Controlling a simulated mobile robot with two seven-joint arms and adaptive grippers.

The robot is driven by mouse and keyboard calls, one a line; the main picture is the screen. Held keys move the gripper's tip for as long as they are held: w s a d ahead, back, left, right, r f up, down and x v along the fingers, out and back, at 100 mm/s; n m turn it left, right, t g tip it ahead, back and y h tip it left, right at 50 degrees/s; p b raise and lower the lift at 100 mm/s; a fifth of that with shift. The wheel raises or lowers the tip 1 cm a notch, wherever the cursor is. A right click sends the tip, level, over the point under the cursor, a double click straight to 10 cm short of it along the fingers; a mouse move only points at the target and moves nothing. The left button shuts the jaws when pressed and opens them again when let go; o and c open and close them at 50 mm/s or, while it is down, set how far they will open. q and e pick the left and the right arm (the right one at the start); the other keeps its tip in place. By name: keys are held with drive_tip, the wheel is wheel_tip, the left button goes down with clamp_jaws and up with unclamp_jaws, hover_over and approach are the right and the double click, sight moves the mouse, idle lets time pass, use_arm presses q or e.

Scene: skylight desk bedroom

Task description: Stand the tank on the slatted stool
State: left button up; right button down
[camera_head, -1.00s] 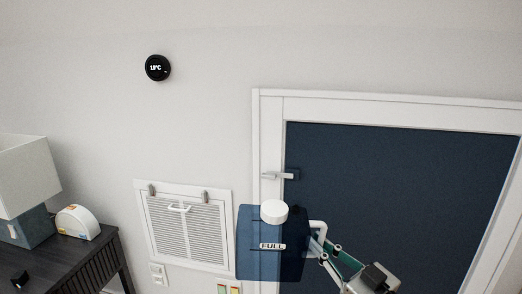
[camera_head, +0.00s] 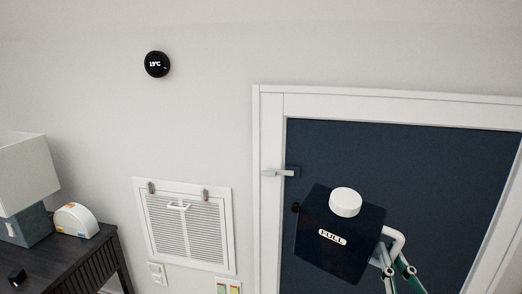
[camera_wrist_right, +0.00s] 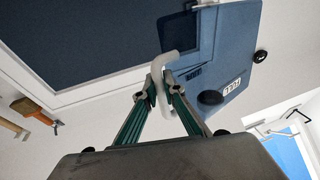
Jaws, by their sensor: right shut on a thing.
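The tank is a dark blue box with a white round cap and a FULL label. In the head view the tank (camera_head: 312,222) is held up in front of the dark blue door, tilted. My right gripper (camera_head: 394,262) is at its right side, shut on the white handle. In the right wrist view my right gripper (camera_wrist_right: 157,87) closes around the handle, and the tank (camera_wrist_right: 235,45) extends to the upper right. I cannot clearly identify the slatted stool in either view. My left gripper is not in view.
A dark sideboard (camera_head: 75,257) with a lamp (camera_head: 25,175) and a white rounded device (camera_head: 76,221) stands at left. A wall vent (camera_head: 155,225) is left of the white door frame (camera_head: 268,130). Wooden pieces (camera_wrist_right: 28,105) show at the wrist view's left edge.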

drive_tip(key=f, duration=0.2)
drive_tip(key=f+b, duration=0.1)
drive_tip(key=shift+w+f, duration=0.25)
drive_tip(key=shift+f, duration=0.1)
use_arm(q)
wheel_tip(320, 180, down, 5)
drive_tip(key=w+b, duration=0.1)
drive_tip(key=b, duration=0.8)
use_arm(e)
wheel_tip(320, 180, down, 18)
drive_tip(key=g, duration=0.3)
use_arm(q)
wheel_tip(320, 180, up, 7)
drive_tip(key=p, duration=1.3)
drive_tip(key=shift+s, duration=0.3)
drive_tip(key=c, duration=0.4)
use_arm(e)
wheel_tip(320, 180, up, 10)
drive_tip(key=s, duration=0.2)
drive_tip(key=shift+s+a+r, duration=0.15)
drive_tip(key=shift+s, duration=0.1)
